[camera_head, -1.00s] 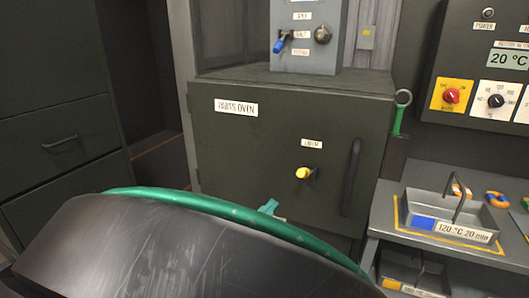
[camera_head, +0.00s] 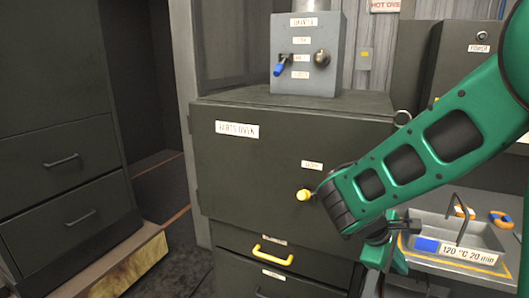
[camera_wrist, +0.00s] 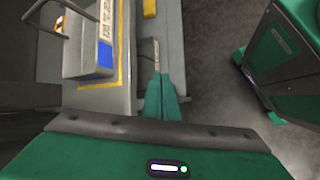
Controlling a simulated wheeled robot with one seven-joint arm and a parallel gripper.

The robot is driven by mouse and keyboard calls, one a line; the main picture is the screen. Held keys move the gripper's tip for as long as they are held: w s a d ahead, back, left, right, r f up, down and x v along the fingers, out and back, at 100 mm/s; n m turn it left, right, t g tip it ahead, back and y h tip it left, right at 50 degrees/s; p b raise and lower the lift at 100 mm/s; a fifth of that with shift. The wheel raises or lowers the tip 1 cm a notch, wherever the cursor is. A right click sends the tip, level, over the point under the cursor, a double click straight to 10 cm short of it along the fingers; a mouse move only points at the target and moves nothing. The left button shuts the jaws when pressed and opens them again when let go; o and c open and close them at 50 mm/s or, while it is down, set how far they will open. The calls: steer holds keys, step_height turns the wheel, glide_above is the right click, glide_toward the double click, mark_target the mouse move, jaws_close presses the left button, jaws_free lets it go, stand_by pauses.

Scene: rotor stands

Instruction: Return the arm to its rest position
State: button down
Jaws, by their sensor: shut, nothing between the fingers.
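My green arm (camera_head: 440,145) reaches in from the right edge of the head view and bends downward in front of the parts oven's right side. My gripper (camera_wrist: 162,78) points down in the wrist view, with its two green fingers together and nothing between them. It is beside the grey tray (camera_wrist: 88,45) with the blue patch.
The parts oven (camera_head: 270,160) has its door shut and a yellow latch knob (camera_head: 304,195). A drawer with a yellow handle (camera_head: 272,254) is below. A grey control box (camera_head: 307,60) stands on top. The labelled tray (camera_head: 465,232) sits on the right bench. Floor at left centre is clear.

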steer(key=s+d+r+m+y, duration=0.1)
steer(key=s+d+m+y, duration=0.1)
steer(key=s+m, duration=0.3)
steer(key=s+d+r+m+g+y, duration=0.1)
steer(key=s+d+r+m+y, duration=0.1)
steer(key=s+m, duration=0.3)
steer(key=s+d+r+m+y, duration=0.1)
steer(key=s+d+m+y, duration=0.2)
steer(key=s+m, duration=0.3)
steer(key=shift+s+d+r+y, duration=0.3)
steer(key=shift+s+r+y, duration=0.1)
steer(key=shift+s, duration=1.95)
steer(key=shift+w+f+g, duration=0.3)
steer(key=shift+w, duration=0.35)
